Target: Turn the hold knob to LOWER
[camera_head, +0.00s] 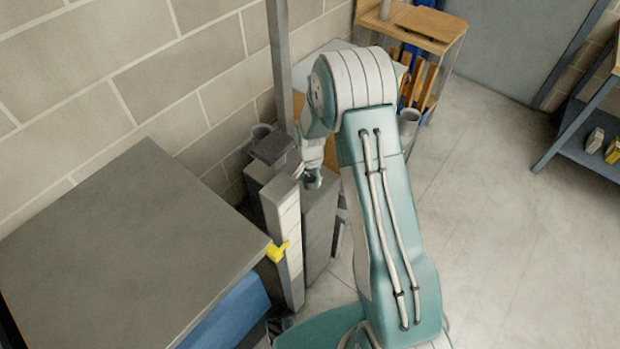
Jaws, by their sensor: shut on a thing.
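My gripper (309,178) reaches down to the top of a narrow grey box (318,225) near the wall. Its fingers are shut on a small dark piece, which I take to be the hold knob (313,184). The fingers cover most of it, so its pointer and any LOWER mark cannot be read. A pale panelled post (289,228) stands directly left of the grey box. A yellow lever-like part (277,251) sticks out of the post's lower left side.
A large grey-topped bench (130,230) with a blue side fills the left. A tall grey upright (279,60) rises behind the post. A wooden-topped stand (425,25) is at the back, and a shelf rack (570,140) is at the right. The floor (500,200) on the right is clear.

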